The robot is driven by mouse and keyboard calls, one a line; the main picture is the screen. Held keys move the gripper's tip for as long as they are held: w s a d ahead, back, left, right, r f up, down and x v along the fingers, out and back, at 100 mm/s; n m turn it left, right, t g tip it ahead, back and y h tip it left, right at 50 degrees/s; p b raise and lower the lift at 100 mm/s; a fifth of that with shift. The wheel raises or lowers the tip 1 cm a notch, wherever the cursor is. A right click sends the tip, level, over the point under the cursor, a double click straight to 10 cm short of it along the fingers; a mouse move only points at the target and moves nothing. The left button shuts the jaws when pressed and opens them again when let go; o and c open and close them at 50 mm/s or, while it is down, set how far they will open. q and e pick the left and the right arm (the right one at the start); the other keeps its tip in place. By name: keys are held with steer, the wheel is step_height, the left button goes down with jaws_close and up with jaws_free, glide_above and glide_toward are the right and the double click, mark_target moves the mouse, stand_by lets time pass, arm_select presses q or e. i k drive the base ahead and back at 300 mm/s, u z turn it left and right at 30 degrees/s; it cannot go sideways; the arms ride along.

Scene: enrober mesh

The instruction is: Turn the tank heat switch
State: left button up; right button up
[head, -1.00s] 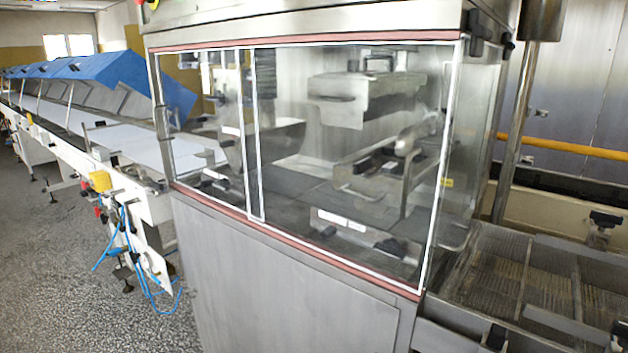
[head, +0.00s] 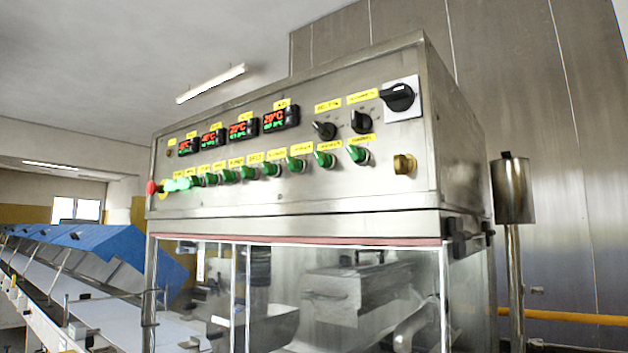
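The machine's control panel (head: 230,195) faces me at the top of the steel cabinet. A row of green switches (head: 247,172) with yellow labels runs along it; the labels are too small to read, so I cannot tell which one is the tank heat switch. Above them are several red and green temperature displays (head: 281,118). Two black knobs (head: 324,130) and a larger black rotary switch (head: 398,97) on a white plate sit at the right. A red button (head: 151,188) is at the far left. Neither of my grippers shows.
Below the panel are clear windows (head: 345,295) with white frames. A conveyor with blue covers (head: 110,245) runs off to the left. A steel post with a cylinder (head: 513,190) and a yellow rail (head: 575,318) stand at the right.

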mark_target(170, 186)
steer(key=u, duration=1.85)
steer(key=i, duration=1.65)
steer(key=z, duration=1.35)
